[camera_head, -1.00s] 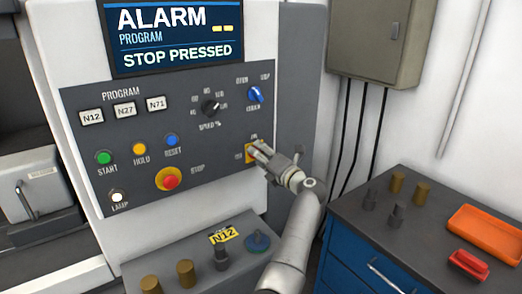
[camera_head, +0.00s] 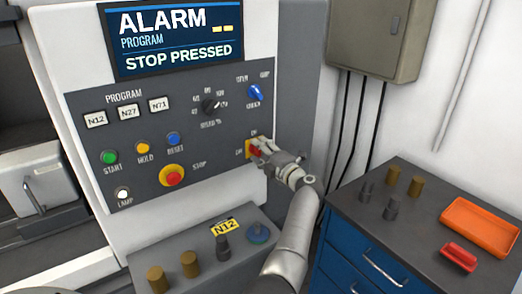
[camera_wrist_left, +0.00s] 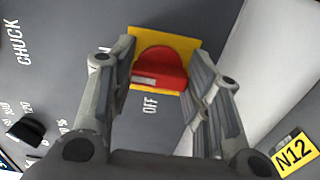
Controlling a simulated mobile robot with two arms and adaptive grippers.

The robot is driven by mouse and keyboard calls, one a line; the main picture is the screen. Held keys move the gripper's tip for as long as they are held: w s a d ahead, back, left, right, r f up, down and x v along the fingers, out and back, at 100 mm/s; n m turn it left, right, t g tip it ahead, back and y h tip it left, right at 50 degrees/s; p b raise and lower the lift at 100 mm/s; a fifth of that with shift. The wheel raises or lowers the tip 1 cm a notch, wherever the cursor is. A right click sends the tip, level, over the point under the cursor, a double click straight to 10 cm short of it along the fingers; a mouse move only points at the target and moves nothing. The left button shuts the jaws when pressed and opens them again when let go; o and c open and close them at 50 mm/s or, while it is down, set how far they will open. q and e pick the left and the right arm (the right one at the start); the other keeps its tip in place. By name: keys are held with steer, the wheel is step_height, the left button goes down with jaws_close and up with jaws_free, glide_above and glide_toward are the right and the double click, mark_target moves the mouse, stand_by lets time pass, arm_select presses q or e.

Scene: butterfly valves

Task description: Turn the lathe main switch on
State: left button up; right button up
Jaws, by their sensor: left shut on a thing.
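The main switch is a red handle (camera_wrist_left: 158,76) on a yellow plate (camera_wrist_left: 173,43). In the head view its red handle (camera_head: 255,149) shows at the panel's lower right, partly behind the gripper, between an ON label above and an OFF label to the left. My left gripper (camera_head: 260,148) is shut on the red handle. In the left wrist view its fingers (camera_wrist_left: 160,77) stand either side of the handle. The handle's bar lies across that view, its white mark toward the left, where a label is mostly hidden; OFF reads below it. My right gripper is not in view.
The control panel (camera_head: 190,115) has a blue knob (camera_head: 255,91) above the switch and a red stop button (camera_head: 172,176) to its left. The screen (camera_head: 178,37) reads ALARM, STOP PRESSED. A ledge (camera_head: 205,270) with pegs is below; a blue cabinet (camera_head: 345,250) stands right.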

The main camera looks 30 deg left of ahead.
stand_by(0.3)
arm_select(q)
steer(key=o, duration=1)
